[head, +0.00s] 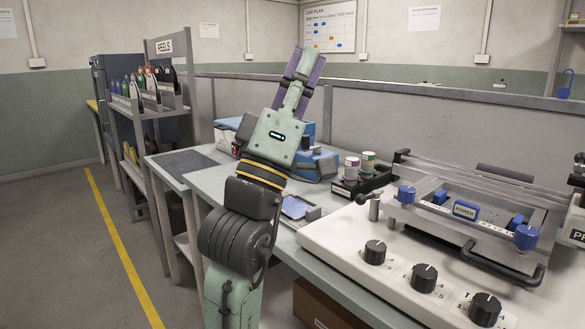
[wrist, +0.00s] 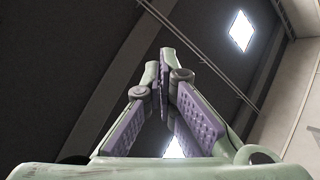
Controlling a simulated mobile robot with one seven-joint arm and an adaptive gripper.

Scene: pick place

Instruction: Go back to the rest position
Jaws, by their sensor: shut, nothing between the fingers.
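My gripper (head: 308,66) is at the top end of my raised arm in the head view, above the workbench and pointing up. In the wrist view my gripper (wrist: 164,58) has its purple-padded fingers meeting at the tips, with nothing between them. The gripper touches nothing that I can see.
The workbench (head: 211,178) holds blue boxes (head: 318,165), a black tray (head: 345,190) with two small canisters (head: 351,168), and a white machine (head: 335,235) with black knobs at the right. A reel shelf (head: 152,116) stands at the left. The floor (head: 55,235) at left is clear.

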